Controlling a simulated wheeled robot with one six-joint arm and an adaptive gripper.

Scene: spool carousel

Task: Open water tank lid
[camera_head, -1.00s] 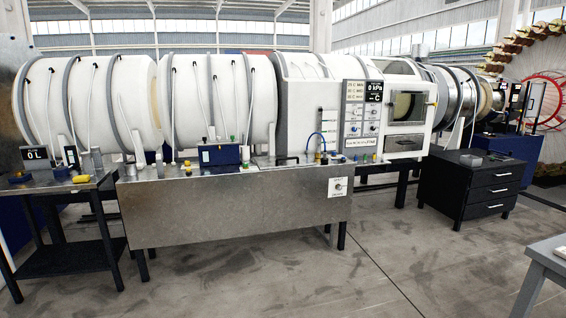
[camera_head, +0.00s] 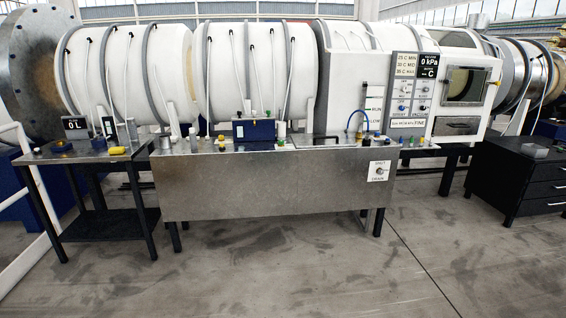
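A long steel tank (camera_head: 275,188) stands in front of the white cylindrical machine. Its top is seen at a shallow angle. A flat panel with a dark handle (camera_head: 318,138) lies on the right part of the top and looks like the lid, lying flat. A blue hose (camera_head: 352,122) arches up just right of it. A small panel with a knob (camera_head: 379,171) is on the tank's front at right. My gripper is not in view.
A dark side table (camera_head: 105,195) with a 0 L display (camera_head: 76,128) stands at left. A black drawer cabinet (camera_head: 520,183) stands at right. A blue box (camera_head: 254,130) sits on the tank top. The floor (camera_head: 300,270) in front is clear.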

